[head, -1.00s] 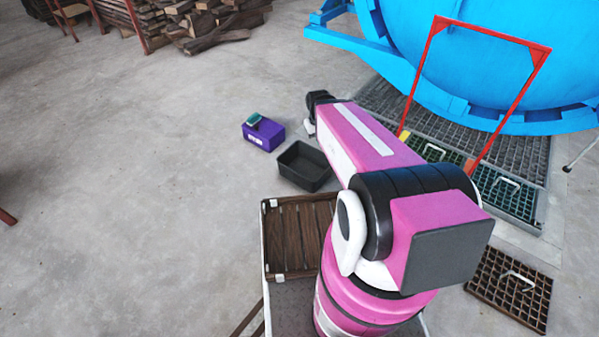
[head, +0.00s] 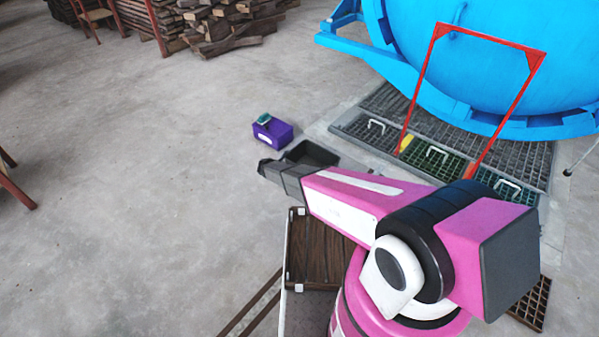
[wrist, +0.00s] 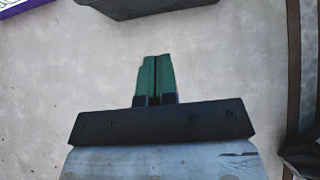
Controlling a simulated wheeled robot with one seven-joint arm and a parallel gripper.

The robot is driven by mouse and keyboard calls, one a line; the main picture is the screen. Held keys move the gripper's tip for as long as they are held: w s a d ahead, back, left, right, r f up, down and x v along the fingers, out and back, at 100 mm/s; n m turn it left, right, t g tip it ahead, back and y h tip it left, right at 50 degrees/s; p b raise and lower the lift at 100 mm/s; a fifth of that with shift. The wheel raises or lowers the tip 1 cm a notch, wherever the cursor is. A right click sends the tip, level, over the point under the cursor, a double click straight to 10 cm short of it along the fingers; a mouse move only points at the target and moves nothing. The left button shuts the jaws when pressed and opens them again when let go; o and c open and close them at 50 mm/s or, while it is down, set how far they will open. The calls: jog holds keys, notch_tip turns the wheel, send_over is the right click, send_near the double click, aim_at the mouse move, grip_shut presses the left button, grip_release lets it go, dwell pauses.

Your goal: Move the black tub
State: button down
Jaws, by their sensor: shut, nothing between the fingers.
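The black tub (head: 318,153) is an open, dark rectangular bin on the concrete floor. In the head view my forearm and wrist cover its near left part. Its near side also shows at the top edge of the wrist view (wrist: 150,8). My gripper (wrist: 157,60) has green fingers, closed together with nothing between them. It points toward the tub, with bare floor showing between the fingertips and the tub. In the head view the fingers are hidden behind the dark wrist.
A purple box (head: 278,133) with a green item (head: 263,119) on top stands just behind and left of the tub. A wooden slatted tray (head: 318,262) lies nearer. Floor gratings (head: 438,158), a red frame (head: 421,85) and a blue vessel (head: 470,60) are right.

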jog(key=w+d+r+x, duration=0.1)
jog(key=r+x, duration=0.1)
jog(key=x, duration=1)
jog(key=shift+w+d+f, duration=0.2)
jog(key=shift+w, duration=0.35)
jog(key=shift+w, duration=0.1)
jog(key=w+d, duration=0.3)
jog(key=w, duration=0.1)
jog(key=w+d, duration=0.4)
jog(key=w, duration=0.1)
jog(key=w+d, duration=0.4)
jog(key=w, duration=0.1)
jog(key=shift+w+d, duration=0.15)
jog(key=shift+d, duration=0.05)
